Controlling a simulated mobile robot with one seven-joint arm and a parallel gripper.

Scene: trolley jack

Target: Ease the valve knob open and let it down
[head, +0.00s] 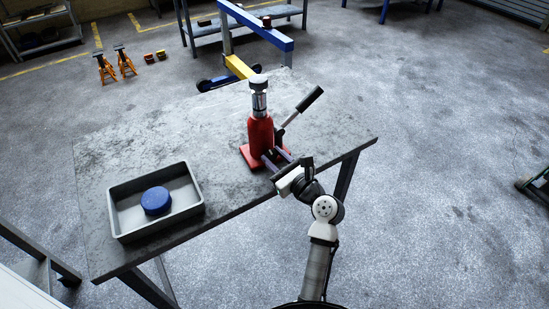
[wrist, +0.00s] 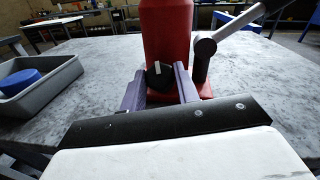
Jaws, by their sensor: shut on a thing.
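The black valve knob (wrist: 160,76), with a white mark, sits low on the front of the jack in the wrist view. My gripper (wrist: 160,85) reaches in from the front, its two fingers on either side of the knob and shut on it. The head view also shows my gripper (head: 270,158) at the jack's base; the knob is hidden there.
A grey tray (head: 118,213) holding a blue round object (head: 156,201) stands on the table (head: 215,130) at the left. A blue and yellow frame (head: 240,67) stands behind the table. The tabletop between tray and jack is clear.

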